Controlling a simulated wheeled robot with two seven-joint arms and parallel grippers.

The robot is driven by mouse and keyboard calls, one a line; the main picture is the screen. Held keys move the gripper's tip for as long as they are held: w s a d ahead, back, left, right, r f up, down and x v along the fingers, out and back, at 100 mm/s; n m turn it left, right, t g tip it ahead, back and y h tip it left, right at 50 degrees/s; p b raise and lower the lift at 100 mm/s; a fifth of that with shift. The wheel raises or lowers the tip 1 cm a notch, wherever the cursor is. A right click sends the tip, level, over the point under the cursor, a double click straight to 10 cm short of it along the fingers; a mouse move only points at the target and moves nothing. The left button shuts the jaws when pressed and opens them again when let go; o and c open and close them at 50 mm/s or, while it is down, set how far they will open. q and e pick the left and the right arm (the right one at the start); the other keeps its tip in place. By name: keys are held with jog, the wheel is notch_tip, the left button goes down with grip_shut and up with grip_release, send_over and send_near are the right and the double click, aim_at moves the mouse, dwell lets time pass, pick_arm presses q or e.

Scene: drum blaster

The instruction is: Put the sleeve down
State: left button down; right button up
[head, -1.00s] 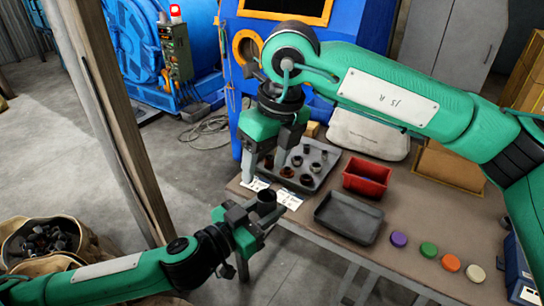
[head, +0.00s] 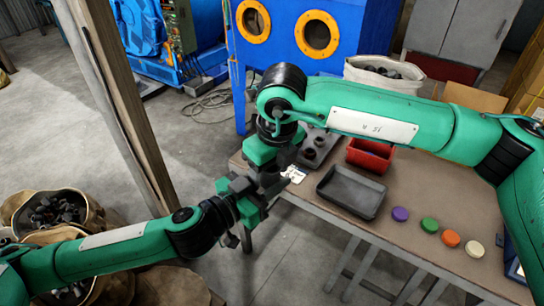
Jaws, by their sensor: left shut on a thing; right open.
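My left gripper (head: 262,188) is at the table's left edge and is shut on a dark sleeve (head: 269,179). The sleeve shows only in part, because the two grippers overlap here. My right gripper (head: 266,160) is open and comes down from above, right over the sleeve and the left gripper. I cannot tell whether its fingers touch the sleeve. A dark tray (head: 325,156) with several dark round sleeves stands behind, partly hidden by my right arm.
An empty grey tray (head: 352,190) and a red bin (head: 371,156) stand on the brown table (head: 410,185). Purple (head: 400,214), green (head: 430,225), orange (head: 450,239) and white (head: 475,249) discs line its front. White cards (head: 293,174) lie near the left edge. A wooden post (head: 115,110) rises at left.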

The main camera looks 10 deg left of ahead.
jog(key=shift+f, duration=0.25)
jog(key=c, duration=1)
pick_arm(q)
jog(key=c, duration=1.4)
grip_release()
pick_arm(e)
jog(key=shift+c, duration=1.1)
pick_arm(q)
jog(key=o, duration=0.5)
